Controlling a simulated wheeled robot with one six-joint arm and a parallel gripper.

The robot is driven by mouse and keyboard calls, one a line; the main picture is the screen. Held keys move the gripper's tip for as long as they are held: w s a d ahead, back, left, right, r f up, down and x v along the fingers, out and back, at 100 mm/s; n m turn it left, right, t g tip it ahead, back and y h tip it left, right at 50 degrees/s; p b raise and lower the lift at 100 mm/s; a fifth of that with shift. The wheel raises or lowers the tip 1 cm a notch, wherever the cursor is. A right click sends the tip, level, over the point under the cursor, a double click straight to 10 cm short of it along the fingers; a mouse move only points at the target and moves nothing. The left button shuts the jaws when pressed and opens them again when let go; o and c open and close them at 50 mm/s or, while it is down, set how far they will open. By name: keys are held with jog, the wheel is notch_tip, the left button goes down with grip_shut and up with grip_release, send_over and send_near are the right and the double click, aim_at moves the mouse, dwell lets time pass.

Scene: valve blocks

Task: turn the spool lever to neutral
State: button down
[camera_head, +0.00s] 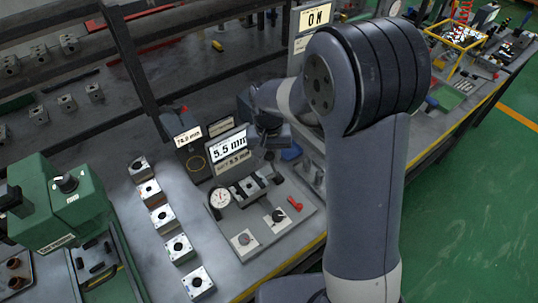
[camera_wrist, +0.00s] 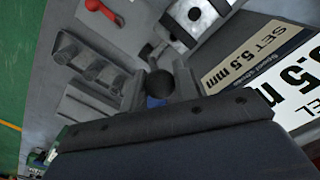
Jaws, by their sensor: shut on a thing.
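In the wrist view my gripper (camera_wrist: 160,86) is shut on a black ball knob (camera_wrist: 158,82), which I take for the end of the spool lever. The knob sits between the two grey fingertips. A bit of blue shows just below it.
A grey plate (camera_head: 275,235) carries a dial gauge (camera_head: 220,198), a red lever (camera_head: 295,203) and a black knob (camera_head: 278,215). Several valve blocks (camera_head: 163,216) stand in a row to the left, beside a green machine (camera_head: 75,205). An ON sign (camera_head: 314,18) stands behind my arm.

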jog(key=shift+w+d+r+g+y+p, duration=0.2)
jog(key=shift+w+d+y+p, duration=0.1)
jog(key=shift+d, duration=0.15)
jog(key=shift+w+d+r+g+y+p, duration=0.1)
jog(key=shift+w+d+g+y+p, duration=0.1)
jog(key=shift+w+d+y+p, duration=0.15)
jog(key=shift+w+d+g+y, duration=0.35)
jog(key=shift+d+g+y, duration=0.1)
jog(key=shift+d, duration=0.2)
jog(key=c, duration=1.1)
grip_release()
jog(key=shift+c, duration=0.2)
